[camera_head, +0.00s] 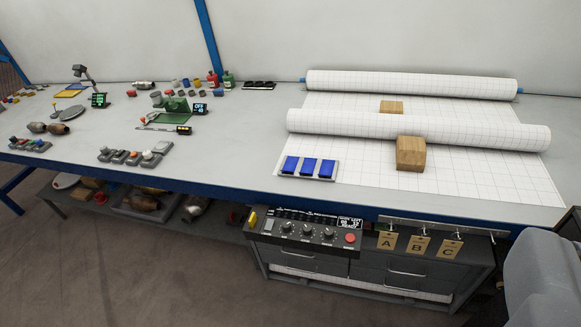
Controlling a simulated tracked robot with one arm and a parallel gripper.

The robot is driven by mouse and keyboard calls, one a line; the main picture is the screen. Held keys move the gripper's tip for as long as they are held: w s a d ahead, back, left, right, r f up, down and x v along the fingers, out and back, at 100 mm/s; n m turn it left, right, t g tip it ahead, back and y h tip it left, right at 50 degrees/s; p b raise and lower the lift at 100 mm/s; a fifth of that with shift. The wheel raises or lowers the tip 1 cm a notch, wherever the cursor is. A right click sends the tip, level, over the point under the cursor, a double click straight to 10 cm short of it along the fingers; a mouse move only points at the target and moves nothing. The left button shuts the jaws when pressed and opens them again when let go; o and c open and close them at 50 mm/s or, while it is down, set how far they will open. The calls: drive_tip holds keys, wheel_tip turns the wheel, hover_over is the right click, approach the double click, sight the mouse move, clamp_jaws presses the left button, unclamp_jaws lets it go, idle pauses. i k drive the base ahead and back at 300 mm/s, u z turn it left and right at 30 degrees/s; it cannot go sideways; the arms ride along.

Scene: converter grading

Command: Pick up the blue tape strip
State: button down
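Three short blue strips (310,167) stand side by side on a small grey tray (280,175). The tray is on the front part of the workbench, at the left edge of the gridded paper sheet. They are the likely blue tape strips, but they are too small to tell for sure. My gripper does not show in this view, and nothing touches the blue strips.
A wooden block (411,153) rests on the gridded paper (480,180), beside a paper roll (415,128). A control box (305,233) hangs at the bench front. Tags A, B and C (420,245) hang beside it. Left of the strips, the bench (225,150) is clear.

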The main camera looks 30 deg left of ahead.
sight(292, 162)
drive_tip(key=z, duration=0.15)
drive_tip(key=i, duration=2)
drive_tip(key=u, duration=0.75)
